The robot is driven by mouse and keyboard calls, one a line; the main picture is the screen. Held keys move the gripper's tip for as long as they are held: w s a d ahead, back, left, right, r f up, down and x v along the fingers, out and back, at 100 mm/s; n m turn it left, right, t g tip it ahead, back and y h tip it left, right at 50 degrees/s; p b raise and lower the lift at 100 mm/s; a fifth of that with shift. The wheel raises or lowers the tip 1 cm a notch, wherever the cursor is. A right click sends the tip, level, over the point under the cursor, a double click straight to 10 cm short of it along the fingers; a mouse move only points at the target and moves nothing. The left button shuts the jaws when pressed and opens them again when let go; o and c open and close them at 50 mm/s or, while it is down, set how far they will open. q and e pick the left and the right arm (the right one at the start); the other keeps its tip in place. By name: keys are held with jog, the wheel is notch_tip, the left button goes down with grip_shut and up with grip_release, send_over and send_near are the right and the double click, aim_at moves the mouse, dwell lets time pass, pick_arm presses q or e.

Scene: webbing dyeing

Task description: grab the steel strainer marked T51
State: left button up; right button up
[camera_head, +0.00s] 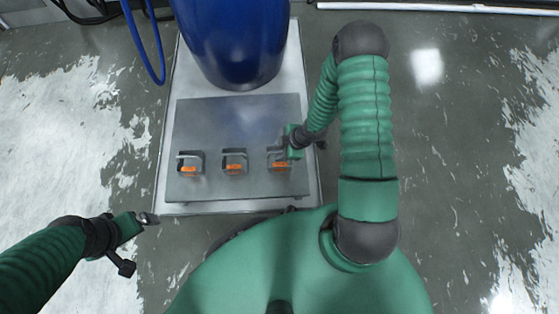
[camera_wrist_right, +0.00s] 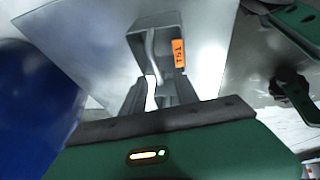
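The steel strainer marked T51 (camera_wrist_right: 168,32) is a grey box-shaped piece with an orange tag and a bent rod handle; the tag reads T51 in the right wrist view. It appears to be the rightmost of three similar strainers in the head view (camera_head: 279,167). My right gripper (camera_head: 291,153) is over its far right side. In the right wrist view my right gripper's fingers (camera_wrist_right: 157,95) stand apart, with the handle between them and no clear grip. My left gripper (camera_head: 149,218) is off the platform's front left corner, empty; its finger gap is too small to judge.
The other two strainers, a left one (camera_head: 190,164) and a middle one (camera_head: 234,162), sit in a row on the grey plate (camera_head: 225,116). A large blue drum (camera_head: 235,45) stands behind. A blue hose (camera_head: 148,45) hangs at the left. The plate's middle is clear.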

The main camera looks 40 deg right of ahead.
jog(key=b+x, duration=0.1)
jog(key=x, duration=0.1)
jog(key=b+x, duration=0.1)
jog(key=x, duration=0.1)
jog(key=shift+d+b, duration=0.2)
jog(key=shift+b, duration=0.15)
jog(key=shift+w+a+f, duration=0.15)
jog(key=shift+w+f, duration=0.1)
jog(key=shift+f, duration=0.1)
jog(key=shift+r, duration=0.2)
grip_shut()
dwell(0.4)
